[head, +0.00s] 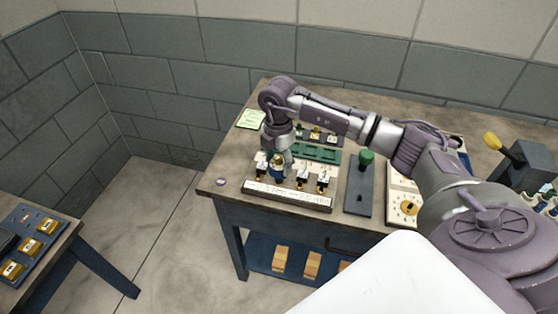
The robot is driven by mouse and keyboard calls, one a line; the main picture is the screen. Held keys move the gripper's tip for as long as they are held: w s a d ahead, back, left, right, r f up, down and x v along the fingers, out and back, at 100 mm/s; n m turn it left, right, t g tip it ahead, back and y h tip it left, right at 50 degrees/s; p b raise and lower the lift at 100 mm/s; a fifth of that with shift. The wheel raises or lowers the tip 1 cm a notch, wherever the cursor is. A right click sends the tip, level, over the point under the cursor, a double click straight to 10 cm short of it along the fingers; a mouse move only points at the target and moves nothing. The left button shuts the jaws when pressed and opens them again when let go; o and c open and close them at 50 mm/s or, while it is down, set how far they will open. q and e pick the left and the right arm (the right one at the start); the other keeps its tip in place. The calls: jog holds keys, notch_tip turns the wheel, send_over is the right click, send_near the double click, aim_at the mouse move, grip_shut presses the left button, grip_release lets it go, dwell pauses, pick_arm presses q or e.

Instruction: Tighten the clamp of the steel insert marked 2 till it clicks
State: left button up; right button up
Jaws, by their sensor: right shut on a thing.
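My right gripper (277,176) reaches down from above at the left part of the bench. It is shut on a small clamp in the front row of the white-topped board, and its fingers hide most of that clamp. Two more small clamps with dark and gold parts (302,179) (323,183) stand to the right of it in the same row. A white strip with writing (287,196) runs along the front of the row. The numbers on the inserts are too small to read, so I cannot tell which is marked 2. My left gripper is not in view.
A green block (318,152) lies behind the row. A dark plate with a green-knobbed lever (366,159) stands to the right, beside a pale panel with a yellow dial (408,208). A yellow-green note (250,119) lies at the back left. A second table (50,252) stands far left.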

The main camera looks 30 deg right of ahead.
jog(key=shift+s+f+n, duration=0.2)
jog(key=shift+f+n, duration=0.1)
jog(key=shift+f, duration=0.05)
jog(key=shift+r, duration=0.2)
jog(key=shift+w+r+p, duration=0.3)
jog(key=shift+r+p, duration=0.3)
jog(key=shift+p, duration=0.1)
jog(key=shift+s+r+p, duration=0.1)
jog(key=shift+r+p, duration=0.35)
jog(key=shift+r, duration=0.4)
jog(key=shift+r+p, duration=0.7)
jog(key=shift+r, duration=0.4)
